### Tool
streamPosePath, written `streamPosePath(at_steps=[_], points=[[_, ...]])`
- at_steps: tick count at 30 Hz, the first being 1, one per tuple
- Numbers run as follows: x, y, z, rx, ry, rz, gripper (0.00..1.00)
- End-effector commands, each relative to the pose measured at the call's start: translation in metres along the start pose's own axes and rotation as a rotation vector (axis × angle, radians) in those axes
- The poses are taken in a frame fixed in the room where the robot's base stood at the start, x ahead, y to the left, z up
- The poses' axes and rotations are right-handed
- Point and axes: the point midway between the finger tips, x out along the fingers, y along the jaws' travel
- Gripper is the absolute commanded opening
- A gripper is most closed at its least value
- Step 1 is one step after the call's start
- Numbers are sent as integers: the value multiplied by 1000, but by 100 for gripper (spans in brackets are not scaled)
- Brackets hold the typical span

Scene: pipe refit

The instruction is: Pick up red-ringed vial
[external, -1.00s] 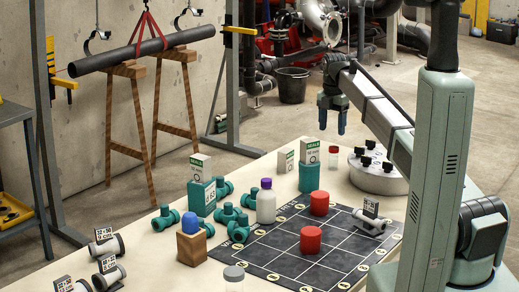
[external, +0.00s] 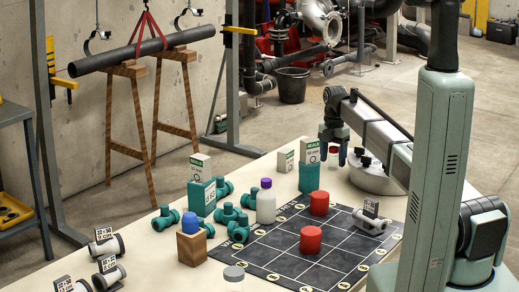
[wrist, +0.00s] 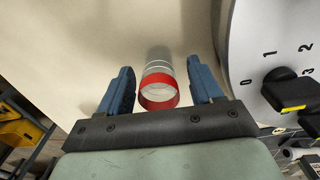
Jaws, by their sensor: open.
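The red-ringed vial (wrist: 158,90) is a pale vial with a red band around its near end. In the wrist view it shows between the two blue fingers of my gripper (wrist: 161,78), with a gap on each side. My gripper is open. In the external view my gripper (external: 342,156) hangs fingers-down over the far side of the table. Only a bit of the vial's red (external: 333,150) shows there, between the fingers. The rest of the vial is hard to make out.
A round dial base (wrist: 275,70) with black knobs stands close to the right of my gripper. Red cylinders (external: 311,239) stand on the dark grid mat (external: 290,262).

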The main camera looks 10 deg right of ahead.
Motion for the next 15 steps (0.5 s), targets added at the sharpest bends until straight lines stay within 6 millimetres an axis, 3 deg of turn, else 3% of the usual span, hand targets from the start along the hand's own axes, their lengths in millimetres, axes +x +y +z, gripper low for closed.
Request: streamPosePath(at_steps=[4, 11, 15], points=[[15, 0, 0, 0, 0, 0, 65], [16, 1, 0, 0, 0, 1, 65], [16, 1, 0, 0, 0, 1, 52]])
